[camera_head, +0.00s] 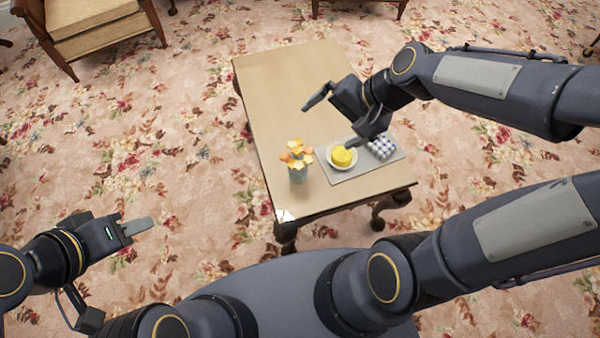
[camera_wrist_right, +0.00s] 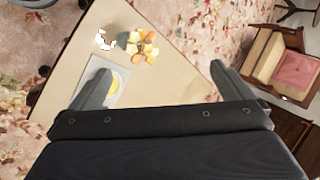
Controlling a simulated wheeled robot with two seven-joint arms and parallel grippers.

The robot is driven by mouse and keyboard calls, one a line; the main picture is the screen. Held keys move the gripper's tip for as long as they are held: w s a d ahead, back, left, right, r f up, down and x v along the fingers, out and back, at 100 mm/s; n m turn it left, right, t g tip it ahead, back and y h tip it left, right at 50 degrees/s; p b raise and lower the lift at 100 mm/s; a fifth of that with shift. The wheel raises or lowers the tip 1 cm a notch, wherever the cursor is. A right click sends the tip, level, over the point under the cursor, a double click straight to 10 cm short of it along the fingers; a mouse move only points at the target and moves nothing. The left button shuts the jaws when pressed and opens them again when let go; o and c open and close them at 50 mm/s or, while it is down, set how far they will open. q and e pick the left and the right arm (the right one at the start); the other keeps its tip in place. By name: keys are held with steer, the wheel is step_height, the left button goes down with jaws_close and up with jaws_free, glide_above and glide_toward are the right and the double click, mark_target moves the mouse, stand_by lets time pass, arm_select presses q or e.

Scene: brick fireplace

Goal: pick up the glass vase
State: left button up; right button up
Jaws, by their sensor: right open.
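The glass vase (camera_head: 298,175) stands upright near the table's near left corner, with orange and yellow flowers (camera_head: 296,152) in it. In the right wrist view the flowers (camera_wrist_right: 144,47) show beyond the fingers; the vase itself is hard to make out there. My right gripper (camera_head: 332,123) is open and empty above the table, up and to the right of the vase, not touching it. Its two spread fingers (camera_wrist_right: 160,84) also show in the right wrist view. My left gripper (camera_head: 138,228) is over the floor at lower left, away from the table; its opening is unclear.
A grey tray (camera_head: 350,177) right of the vase holds a plate with a yellow item (camera_head: 341,157) and a blue-and-white checked item (camera_head: 381,149). A small white item (camera_head: 285,215) lies at the table's near corner. The far part of the table (camera_head: 285,85) is clear.

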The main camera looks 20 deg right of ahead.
mark_target(298, 154)
steer(key=w+f+m+b, duration=0.1)
steer(key=w+f, duration=0.1)
steer(key=f, duration=0.3)
steer(key=w+a+f+m+b, duration=0.1)
steer(key=w+f+m+b, duration=0.1)
steer(key=f, duration=0.4)
steer(key=w+f+m+g+b, duration=0.1)
steer(key=w+f+b, duration=0.1)
steer(key=f, duration=0.3)
steer(key=shift+w+a+f+m, duration=0.25)
steer(key=shift+w+m, duration=0.15)
steer(key=shift+w, duration=0.2)
steer(key=b+x, duration=0.3)
steer(key=x, duration=0.5)
steer(key=shift+s, duration=0.1)
arm_select(q)
step_height(298, 154, down, 10)
steer(key=shift+d+f, duration=0.15)
steer(key=shift+f, duration=0.05)
steer(key=shift+w, duration=0.1)
arm_select(e)
steer(key=shift+r, duration=0.1)
steer(key=c, duration=1.3)
